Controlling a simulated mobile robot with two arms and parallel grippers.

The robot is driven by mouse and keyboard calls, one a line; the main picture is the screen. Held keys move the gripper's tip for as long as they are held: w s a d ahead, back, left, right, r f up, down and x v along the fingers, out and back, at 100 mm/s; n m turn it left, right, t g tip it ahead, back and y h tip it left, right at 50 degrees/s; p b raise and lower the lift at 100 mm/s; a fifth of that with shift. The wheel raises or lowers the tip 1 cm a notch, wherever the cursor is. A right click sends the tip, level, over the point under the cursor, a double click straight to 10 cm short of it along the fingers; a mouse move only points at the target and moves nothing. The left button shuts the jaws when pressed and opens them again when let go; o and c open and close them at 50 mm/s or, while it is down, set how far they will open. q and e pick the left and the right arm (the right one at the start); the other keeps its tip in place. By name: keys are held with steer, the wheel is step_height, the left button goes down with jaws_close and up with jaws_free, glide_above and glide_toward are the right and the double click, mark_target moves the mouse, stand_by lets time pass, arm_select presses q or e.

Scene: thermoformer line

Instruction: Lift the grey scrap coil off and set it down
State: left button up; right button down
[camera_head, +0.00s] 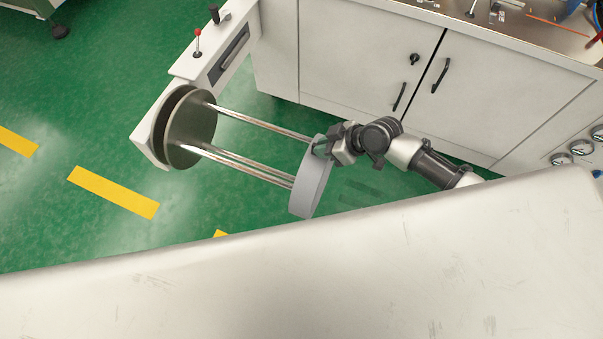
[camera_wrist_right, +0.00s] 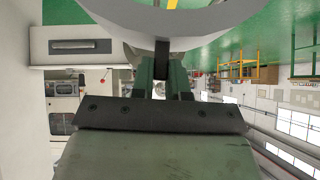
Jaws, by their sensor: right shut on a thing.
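The grey scrap coil (camera_head: 311,180) is a narrow light grey ring at the right end of the metal rods (camera_head: 240,162) in the head view. The rods stick out from a round grey disc (camera_head: 196,128). I cannot tell whether the rod ends are still inside the coil. My right gripper (camera_head: 328,142) is shut on the coil's upper rim. In the right wrist view the coil (camera_wrist_right: 200,20) curves across the top, with the gripper's fingers (camera_wrist_right: 161,75) closed at its edge. My left gripper is not in view.
White cabinets (camera_head: 350,55) with black handles stand behind my right arm. A large pale surface (camera_head: 330,265) fills the foreground, close to the coil's lower edge. A red-knobbed lever (camera_head: 197,42) stands near the disc. Green floor (camera_head: 60,100) with yellow marks is open at left.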

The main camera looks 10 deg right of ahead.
steer(key=s+d, duration=0.3)
steer(key=d, duration=0.2)
steer(key=shift+s, duration=0.2)
stand_by(0.9)
stand_by(0.3)
